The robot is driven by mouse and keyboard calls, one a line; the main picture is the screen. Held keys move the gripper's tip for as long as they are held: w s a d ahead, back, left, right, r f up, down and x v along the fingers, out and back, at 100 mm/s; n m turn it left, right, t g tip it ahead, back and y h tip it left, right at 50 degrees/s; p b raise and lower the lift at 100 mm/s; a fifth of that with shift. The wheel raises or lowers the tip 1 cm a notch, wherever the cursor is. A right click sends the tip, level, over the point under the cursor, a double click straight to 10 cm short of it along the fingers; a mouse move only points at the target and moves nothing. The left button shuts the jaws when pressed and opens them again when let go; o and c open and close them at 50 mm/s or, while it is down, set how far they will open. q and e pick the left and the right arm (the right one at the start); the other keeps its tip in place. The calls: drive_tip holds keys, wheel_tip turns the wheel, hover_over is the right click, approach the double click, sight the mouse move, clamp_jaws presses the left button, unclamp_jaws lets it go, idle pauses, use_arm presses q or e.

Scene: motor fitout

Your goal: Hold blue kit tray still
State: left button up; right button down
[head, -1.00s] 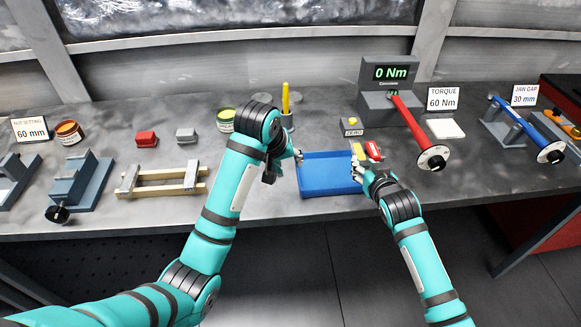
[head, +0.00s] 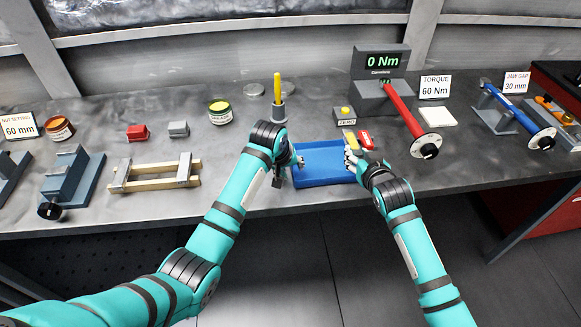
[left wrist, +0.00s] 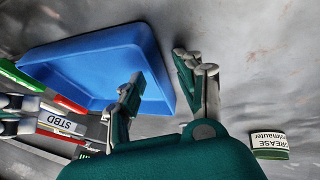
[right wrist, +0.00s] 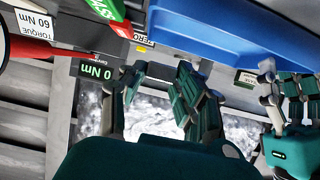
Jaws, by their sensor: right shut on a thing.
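The blue kit tray (head: 322,181) lies flat near the bench's front edge, between my two grippers. It also fills the upper left of the left wrist view (left wrist: 90,50) and the top of the right wrist view (right wrist: 235,30). My left gripper (head: 299,162) is at the tray's left end; in the left wrist view its fingers (left wrist: 160,80) are spread, with the tray's near wall between or just beyond them. My right gripper (head: 352,150) is at the right end, shut on the tray's right side. Its fingers (right wrist: 158,85) partly hide the contact.
A red piece (head: 366,139) lies close behind my right gripper. The red torque wrench (head: 405,110) is to the right, and a cup with a yellow tool (head: 277,95) stands behind the tray. A wooden-railed frame (head: 153,177) is left of my left arm.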

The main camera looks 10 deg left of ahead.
use_arm(q)
drive_tip(key=shift+c, duration=0.4)
use_arm(e)
drive_tip(key=shift+r, duration=0.15)
use_arm(q)
clamp_jaws()
idle(0.4)
drive_tip(key=shift+c, duration=0.3)
unclamp_jaws()
clamp_jaws()
drive_tip(key=shift+s+d, duration=0.1)
drive_tip(key=shift+s, duration=0.05)
idle(0.5)
